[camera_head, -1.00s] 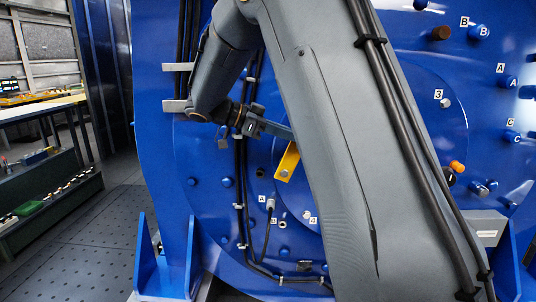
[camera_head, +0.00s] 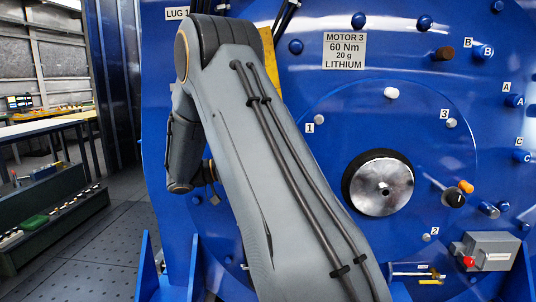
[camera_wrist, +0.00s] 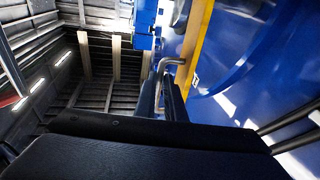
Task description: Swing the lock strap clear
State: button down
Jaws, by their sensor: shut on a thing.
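The lock strap is a yellow bar. In the head view a short part of the yellow strap (camera_head: 271,58) shows, standing nearly upright beside my arm. My arm hides the rest of it. In the wrist view the strap (camera_wrist: 197,38) runs up along the right of the fingers, with a bent metal handle (camera_wrist: 181,62) on it. My gripper (camera_wrist: 164,98) is shut on this handle. In the head view my gripper is hidden behind the arm. The motor's round hub (camera_head: 383,188) with its bright metal face shows uncovered right of my arm.
The large blue motor face (camera_head: 330,110) fills the background, with bolts and labelled blue knobs (camera_head: 486,52). A grey box with a red knob (camera_head: 468,262) sits at lower right. A bench (camera_head: 45,128) and a low shelf (camera_head: 60,205) stand at left, with clear floor before them.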

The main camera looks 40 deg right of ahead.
dwell(0.3)
jog(key=c, duration=1.8)
grip_release()
jog(key=shift+w+a+f, duration=0.1)
jog(key=shift+c, duration=0.2)
